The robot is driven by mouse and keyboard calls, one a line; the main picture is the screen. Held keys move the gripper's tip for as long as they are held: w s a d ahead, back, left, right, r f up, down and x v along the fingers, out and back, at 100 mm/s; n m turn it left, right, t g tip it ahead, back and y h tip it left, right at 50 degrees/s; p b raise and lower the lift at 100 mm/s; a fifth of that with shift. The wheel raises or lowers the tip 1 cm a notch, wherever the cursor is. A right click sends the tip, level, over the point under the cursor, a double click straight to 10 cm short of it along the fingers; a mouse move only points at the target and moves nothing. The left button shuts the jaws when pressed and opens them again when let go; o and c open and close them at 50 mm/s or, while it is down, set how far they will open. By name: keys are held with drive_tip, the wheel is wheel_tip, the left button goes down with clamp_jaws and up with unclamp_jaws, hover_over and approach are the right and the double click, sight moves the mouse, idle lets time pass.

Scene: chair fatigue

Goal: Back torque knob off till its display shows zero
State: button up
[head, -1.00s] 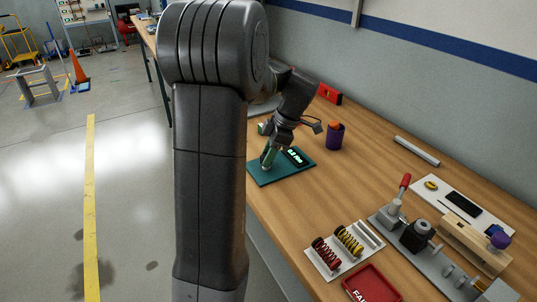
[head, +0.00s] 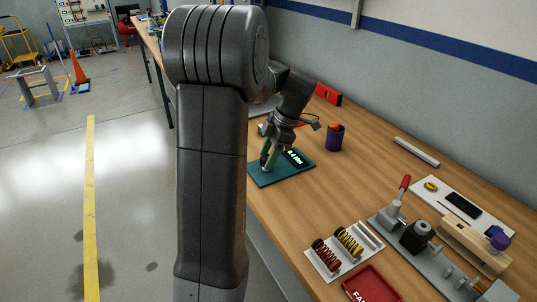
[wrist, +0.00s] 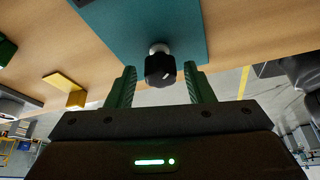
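The black torque knob (wrist: 160,68) stands on a short light stem on a teal plate (head: 285,176). The plate also fills the top middle of the wrist view (wrist: 140,22). A dark display (head: 295,157) with light digits sits on the plate; it seems to read about 0.4 Nm, but the digits are small and blurred. My gripper (head: 268,160) is down at the plate's left part. In the wrist view its green fingers (wrist: 160,75) stand on both sides of the knob with a visible gap at each side. In the head view my fingers hide the knob.
A purple cup (head: 335,138) with an orange item stands right of the plate. A spring board (head: 344,252), a red tray (head: 372,288) and a fixture with a red-handled clamp (head: 400,200) lie toward the front right. The bench between is clear.

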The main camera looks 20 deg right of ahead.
drive_tip(key=shift+o, duration=0.2)
drive_tip(key=shift+r, duration=0.1)
drive_tip(key=v, duration=1.3)
drive_tip(key=shift+d+r+p, duration=0.15)
drive_tip(key=shift+r+p, duration=0.15)
drive_tip(key=shift+p, duration=0.15)
drive_tip(key=shift+f, duration=0.1)
drive_tip(key=b+x, duration=0.1)
drive_tip(key=x, duration=1.2)
drive_tip(key=shift+f, duration=0.35)
